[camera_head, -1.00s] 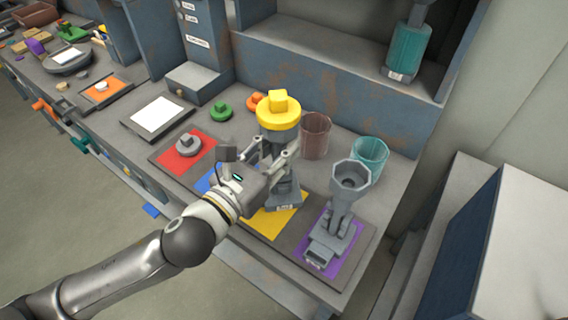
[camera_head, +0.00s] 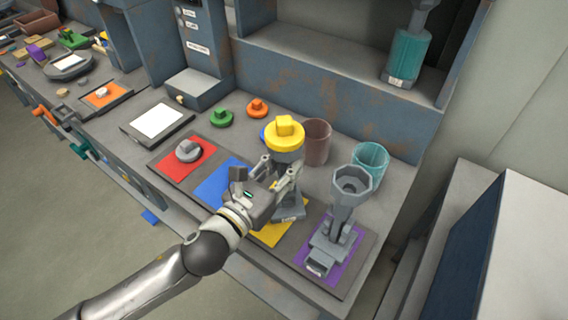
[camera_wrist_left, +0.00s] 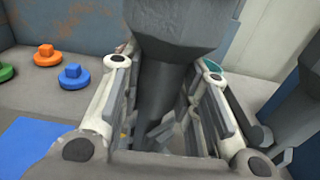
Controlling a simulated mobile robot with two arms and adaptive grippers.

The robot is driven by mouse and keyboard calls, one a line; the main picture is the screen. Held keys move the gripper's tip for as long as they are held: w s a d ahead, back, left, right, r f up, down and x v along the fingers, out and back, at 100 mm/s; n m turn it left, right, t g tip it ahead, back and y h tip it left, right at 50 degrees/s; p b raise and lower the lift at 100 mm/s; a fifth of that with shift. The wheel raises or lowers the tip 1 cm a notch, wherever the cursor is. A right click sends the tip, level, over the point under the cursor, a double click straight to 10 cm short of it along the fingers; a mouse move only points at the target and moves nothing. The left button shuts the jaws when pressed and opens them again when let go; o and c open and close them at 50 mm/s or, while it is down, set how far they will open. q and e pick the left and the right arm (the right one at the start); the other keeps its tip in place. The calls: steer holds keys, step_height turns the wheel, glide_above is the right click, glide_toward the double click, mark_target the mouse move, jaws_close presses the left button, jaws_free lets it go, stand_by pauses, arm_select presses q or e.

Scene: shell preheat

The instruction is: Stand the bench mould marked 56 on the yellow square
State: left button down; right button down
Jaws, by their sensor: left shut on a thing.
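My left gripper (camera_head: 279,178) is shut on the stem of a grey bench mould that carries a yellow knobbed disc (camera_head: 285,138) on top. The mould's flared grey upper part and dark stem (camera_wrist_left: 165,85) fill the middle of the left wrist view, between the fingers. Its foot (camera_head: 290,212) is over the upper right part of the yellow square (camera_head: 270,236); I cannot tell whether it touches. The mould looks about upright. The small tag on its foot is too small to read. My right gripper is not in view.
A second grey mould (camera_head: 338,218) stands on the purple square (camera_head: 347,262), close to the right. A brown cup (camera_head: 316,142) and a teal cup (camera_head: 369,163) stand behind. A grey knobbed disc (camera_head: 188,150) lies on the red square (camera_head: 200,166). The blue square (camera_head: 212,190) looks clear.

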arm_select(q)
steer(key=c, duration=1.4)
jaws_free()
steer(key=o, duration=0.3)
steer(key=shift+b+v, duration=1)
steer(key=shift+v, duration=5.05)
steer(key=shift+r, duration=0.1)
